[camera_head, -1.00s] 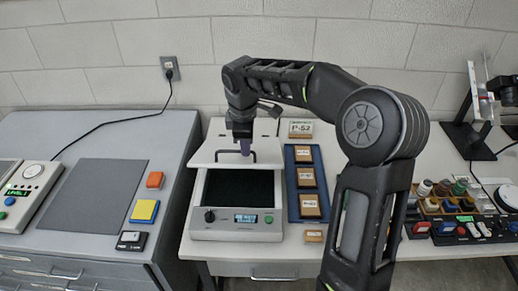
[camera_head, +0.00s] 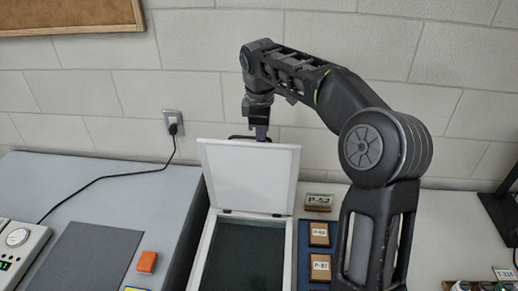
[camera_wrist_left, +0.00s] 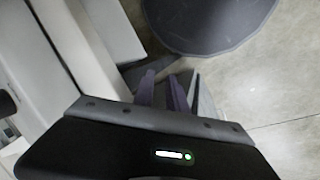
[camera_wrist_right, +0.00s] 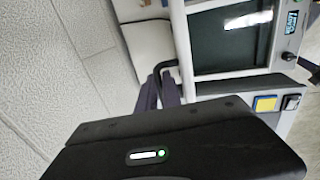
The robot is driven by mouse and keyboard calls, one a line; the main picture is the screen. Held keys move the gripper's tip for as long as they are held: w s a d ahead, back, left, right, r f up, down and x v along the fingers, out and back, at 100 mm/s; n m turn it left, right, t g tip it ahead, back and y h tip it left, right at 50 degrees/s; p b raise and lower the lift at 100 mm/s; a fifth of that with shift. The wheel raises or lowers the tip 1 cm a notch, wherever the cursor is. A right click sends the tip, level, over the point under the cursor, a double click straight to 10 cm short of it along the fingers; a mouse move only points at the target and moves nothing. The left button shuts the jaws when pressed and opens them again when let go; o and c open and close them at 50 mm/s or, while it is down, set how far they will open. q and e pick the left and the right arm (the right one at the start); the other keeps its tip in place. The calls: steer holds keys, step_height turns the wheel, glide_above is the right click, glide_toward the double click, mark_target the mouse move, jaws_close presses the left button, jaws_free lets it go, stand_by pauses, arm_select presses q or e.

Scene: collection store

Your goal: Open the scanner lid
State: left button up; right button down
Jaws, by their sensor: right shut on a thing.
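The scanner (camera_head: 210,243) stands on the light table with its dark glass bed (camera_head: 245,258) uncovered. Its white lid (camera_head: 250,178) is swung up on the back hinges and stands steeply, near upright. My right gripper (camera_head: 262,133) is at the lid's top edge, shut on the black handle (camera_head: 236,138). In the right wrist view the purple fingers of this gripper (camera_wrist_right: 160,92) meet the handle (camera_wrist_right: 163,70). The scanner's front panel is out of the head view. My left gripper (camera_wrist_left: 163,92) shows only in its wrist view, fingers apart and empty, above the floor.
A blue tray (camera_head: 304,262) with labelled boxes is right of the scanner, with a P-52 box (camera_head: 318,202) behind it. A grey cabinet (camera_head: 110,195) stands left. The block wall (camera_head: 200,85) is close behind the lid. My right arm covers the table's right-middle.

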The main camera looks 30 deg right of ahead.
steer(key=w+d, duration=0.4)
steer(key=w, duration=0.1)
steer(key=shift+d+f, duration=0.15)
steer(key=shift+d, duration=0.05)
steer(key=shift+w, duration=0.1)
steer(key=c, duration=1.8)
jaws_free()
steer(key=shift+w+d, duration=0.1)
steer(key=shift+o, duration=1.3)
steer(key=shift+w+d+f, duration=0.15)
steer(key=shift+w, duration=0.1)
steer(key=shift+s+a, duration=0.2)
steer(key=shift+a, duration=0.05)
